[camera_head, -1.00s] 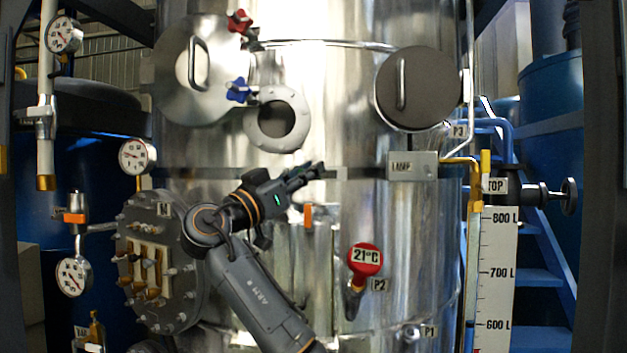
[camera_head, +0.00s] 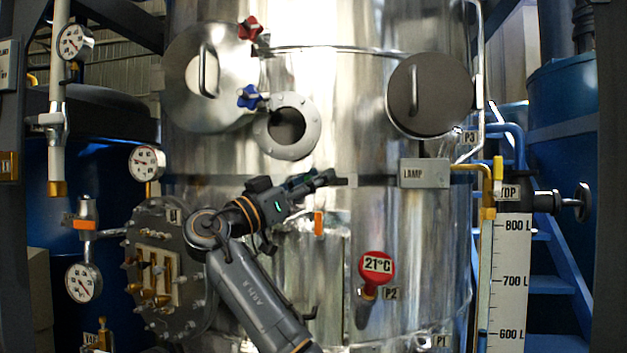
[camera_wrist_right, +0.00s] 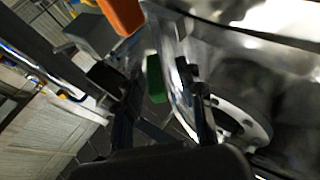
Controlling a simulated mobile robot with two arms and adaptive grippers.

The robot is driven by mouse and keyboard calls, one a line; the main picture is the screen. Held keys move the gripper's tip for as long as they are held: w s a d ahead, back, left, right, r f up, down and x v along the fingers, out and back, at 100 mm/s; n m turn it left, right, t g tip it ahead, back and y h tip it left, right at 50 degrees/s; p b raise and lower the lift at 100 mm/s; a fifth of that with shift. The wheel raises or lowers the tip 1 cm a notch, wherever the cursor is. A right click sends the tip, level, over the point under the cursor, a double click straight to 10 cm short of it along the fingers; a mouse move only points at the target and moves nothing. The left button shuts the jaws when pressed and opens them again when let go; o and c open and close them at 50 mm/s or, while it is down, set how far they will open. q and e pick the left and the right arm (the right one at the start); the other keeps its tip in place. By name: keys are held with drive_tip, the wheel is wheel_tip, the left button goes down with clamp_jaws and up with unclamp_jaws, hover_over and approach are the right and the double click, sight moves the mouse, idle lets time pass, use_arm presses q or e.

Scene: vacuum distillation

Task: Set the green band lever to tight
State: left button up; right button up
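A green block-shaped lever end (camera_wrist_right: 156,79) shows in the right wrist view, between my right gripper's two fingers and beyond them. I cannot make out its setting, and I cannot pick it out in the head view. My right gripper (camera_head: 334,181) is in front of the steel vessel at the middle band, pointing right. In the wrist view its fingers (camera_wrist_right: 160,108) stand apart with a gap and nothing gripped. An orange lever (camera_wrist_right: 121,14) is at the top of the wrist view; an orange piece (camera_head: 319,223) shows below my gripper in the head view. My left gripper is not in view.
The steel vessel (camera_head: 345,110) fills the middle. A LAMP box (camera_head: 424,173) is right of my gripper, and a red 21°C gauge (camera_head: 377,265) below right. A bolted hatch (camera_head: 150,215) is at left. A round flange (camera_head: 288,125) lies above.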

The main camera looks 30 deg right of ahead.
drive_tip(key=shift+a+f, duration=0.15)
drive_tip(key=shift+a, duration=0.1)
drive_tip(key=v, duration=1.1)
drive_tip(key=shift+a+f, duration=0.15)
drive_tip(key=shift+a, duration=0.05)
